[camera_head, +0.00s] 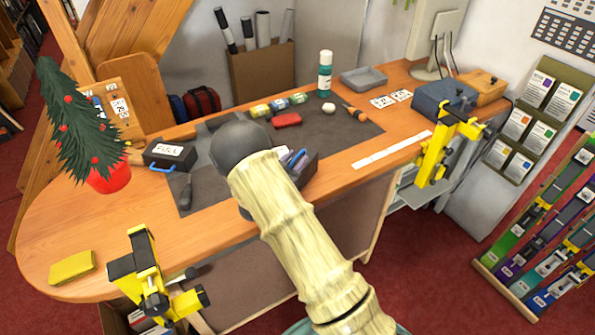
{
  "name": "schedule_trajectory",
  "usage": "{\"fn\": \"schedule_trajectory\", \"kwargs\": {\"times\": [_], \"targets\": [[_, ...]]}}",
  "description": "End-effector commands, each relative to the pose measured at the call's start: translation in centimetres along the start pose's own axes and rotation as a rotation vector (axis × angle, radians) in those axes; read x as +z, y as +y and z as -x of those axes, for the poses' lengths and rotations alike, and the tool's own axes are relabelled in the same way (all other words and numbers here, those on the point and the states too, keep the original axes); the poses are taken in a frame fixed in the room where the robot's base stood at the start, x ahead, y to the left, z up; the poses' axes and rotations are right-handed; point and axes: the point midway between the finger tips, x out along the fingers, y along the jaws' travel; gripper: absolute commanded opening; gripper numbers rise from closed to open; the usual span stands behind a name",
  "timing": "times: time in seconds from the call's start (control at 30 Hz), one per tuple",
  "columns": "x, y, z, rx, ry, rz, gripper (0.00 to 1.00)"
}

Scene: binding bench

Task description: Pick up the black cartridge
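A black box-shaped piece with a white label that seems to read "FULL" and a blue handle, which looks like the black cartridge (170,155), sits on the left part of the bench, at the edge of the dark mat (340,132). It stands apart from my arm, to its left. My arm reaches up from the bottom over the front of the bench and ends in view at a dark rounded joint. My gripper cannot be made out; the arm hides that area, so its opening and contents do not show.
A dark holder (307,172) is partly hidden behind my arm. A red potted tree (108,180), yellow sponge (72,267) and yellow clamps (147,262) (434,158) line the bench. A dark-handled tool (186,192) lies before the cartridge. The front-left bench top is mostly clear.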

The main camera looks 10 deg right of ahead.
Motion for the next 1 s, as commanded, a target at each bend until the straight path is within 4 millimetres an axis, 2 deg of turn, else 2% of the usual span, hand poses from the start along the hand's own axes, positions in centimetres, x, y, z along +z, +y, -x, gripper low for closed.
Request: {"fn": "schedule_trajectory", "kwargs": {"times": [0.37,0.4,0.57,1.0], "targets": [[0.01,-0.02,0.05,0.000,0.000,0.000,0.34],[0.01,-0.02,0.06,0.000,0.000,0.000,0.32],[0.00,-0.02,0.06,0.000,0.000,0.000,0.01],[0.00,-0.02,0.06,0.000,0.000,0.000,0.00]]}}
